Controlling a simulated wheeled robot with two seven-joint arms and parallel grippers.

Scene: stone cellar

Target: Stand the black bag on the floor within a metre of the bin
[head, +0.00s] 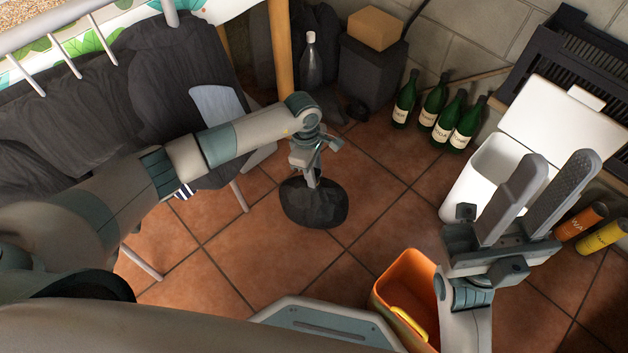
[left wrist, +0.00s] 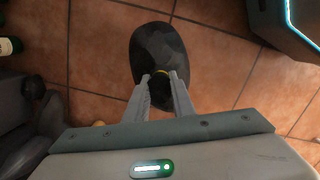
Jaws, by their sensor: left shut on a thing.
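The black bag (head: 314,208) is a dark rounded sack below my left gripper (head: 313,180). In the left wrist view the bag (left wrist: 158,45) hangs from or stands under the fingertips (left wrist: 162,78), which pinch its tied neck. I cannot tell whether its bottom touches the tiles. A white bin (head: 474,183) with its lid (head: 562,118) raised stands at the right by the wall, partly hidden by my right gripper. My right gripper (head: 553,168) is empty, its two fingers apart, pointing up over the bin's near right side.
Several green bottles (head: 437,115) stand near the wall. An orange bucket (head: 397,285) stands in front. An orange can (head: 581,221) and a yellow can (head: 603,238) are at the far right. Bare tiles (head: 385,180) lie between bag and bin.

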